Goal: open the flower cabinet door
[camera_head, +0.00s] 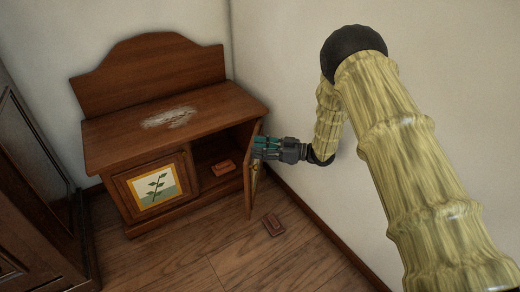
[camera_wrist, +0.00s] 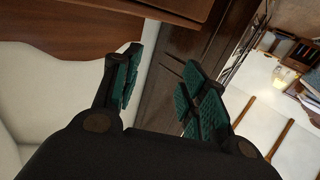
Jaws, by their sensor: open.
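The low brown wooden cabinet (camera_head: 180,115) stands in the corner in the head view. Its left door (camera_head: 155,187) is shut and bears a picture of a green plant. Its right door (camera_head: 249,190) stands swung out and is seen nearly edge-on. A strip of yellow shows on its outer face, but its picture is hidden by the angle. My gripper (camera_head: 262,147) is open at the upper part of this door, on its outer side. I cannot tell whether it touches the door. In the wrist view my gripper (camera_wrist: 163,65) has its teal fingers apart with nothing visible between them.
A reddish-brown block (camera_head: 223,168) lies inside the open right compartment. A similar block (camera_head: 274,224) lies on the wooden floor (camera_head: 200,265) in front. A dark wardrobe (camera_head: 35,190) stands at the left. The white wall (camera_head: 300,60) is close on the right.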

